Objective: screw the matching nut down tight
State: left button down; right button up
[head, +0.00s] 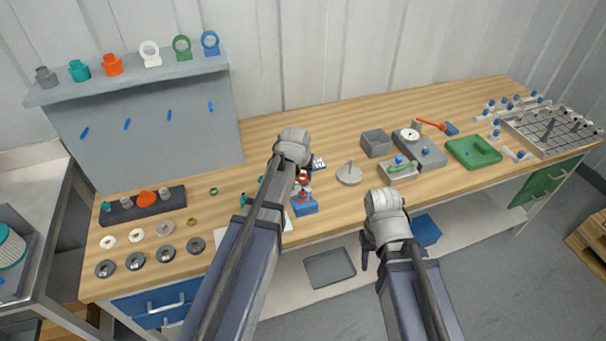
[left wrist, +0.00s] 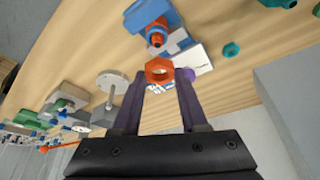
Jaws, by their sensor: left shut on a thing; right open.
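An orange nut (left wrist: 159,71) is between the two fingertips of my left gripper (left wrist: 160,80) in the left wrist view, its hole showing. In the head view my left gripper (head: 302,174) is mostly hidden behind its own arm, with the orange nut (head: 303,179) just showing. An orange threaded fitting (left wrist: 155,38) sits in a blue block (left wrist: 150,14); the head view shows this blue block (head: 305,208) just below the nut. The nut is apart from the fitting. My right gripper (head: 367,250) is open in front of the bench edge, away from the parts, partly hidden by its wrist.
A teal nut (left wrist: 231,50) lies on the wooden bench. A round metal stand (head: 349,174), a grey box (head: 376,143) and a green tray (head: 473,151) stand to the right. Rings and a dark rack (head: 142,205) are at the left. The bench front centre-right is fairly clear.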

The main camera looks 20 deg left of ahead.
aim_at(303, 191)
pick_arm(q)
jog(key=shift+d+f+b, duration=0.15)
jog(key=shift+f+b, duration=2.7)
jog(key=shift+f, duration=0.05)
jog(key=shift+c, duration=1.8)
grip_release()
jog(key=shift+r, duration=0.1)
jog(key=p+v, duration=0.7)
jog(key=shift+s+r, duration=0.15)
jog(key=shift+r, duration=0.25)
jog(key=shift+o, duration=0.4)
